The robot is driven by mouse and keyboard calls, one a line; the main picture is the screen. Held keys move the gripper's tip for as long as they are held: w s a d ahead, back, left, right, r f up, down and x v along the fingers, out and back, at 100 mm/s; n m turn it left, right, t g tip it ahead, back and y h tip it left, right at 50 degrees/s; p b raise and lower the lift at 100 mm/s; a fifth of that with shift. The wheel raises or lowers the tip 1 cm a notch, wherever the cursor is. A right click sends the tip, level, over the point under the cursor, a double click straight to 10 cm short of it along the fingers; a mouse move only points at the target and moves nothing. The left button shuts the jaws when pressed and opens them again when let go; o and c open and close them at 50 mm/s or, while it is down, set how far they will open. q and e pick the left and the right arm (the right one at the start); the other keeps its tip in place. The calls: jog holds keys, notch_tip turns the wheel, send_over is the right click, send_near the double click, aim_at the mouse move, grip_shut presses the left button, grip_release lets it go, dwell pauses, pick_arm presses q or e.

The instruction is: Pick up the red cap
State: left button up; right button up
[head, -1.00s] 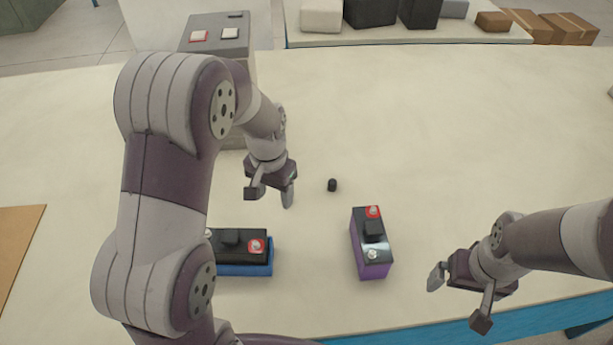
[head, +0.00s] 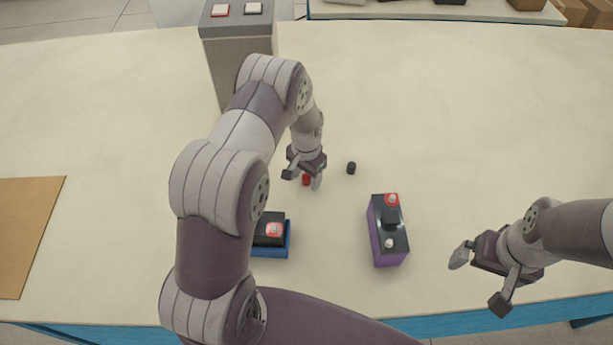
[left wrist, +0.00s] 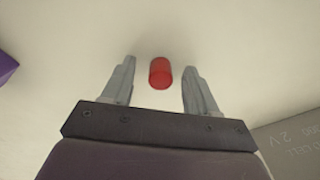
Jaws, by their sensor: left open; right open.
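The red cap (head: 306,180) is a small red cylinder on the white table, just below my left gripper in the head view. In the left wrist view the red cap (left wrist: 160,73) lies between the lines of the two fingertips, with bare table on either side. My left gripper (head: 303,179) is open and points down at it; its fingers also show in the left wrist view (left wrist: 158,72), apart from the cap. My right gripper (head: 481,279) is open and empty over the table's right front.
A small black cap (head: 351,168) lies right of the red one. A purple battery (head: 388,232) and a blue battery (head: 271,235), partly behind my left arm, stand nearer. A grey box with buttons (head: 237,45) stands behind. A brown board (head: 28,235) lies at left.

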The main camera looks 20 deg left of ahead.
pick_arm(q)
jog(key=shift+w+f, duration=0.1)
grip_shut()
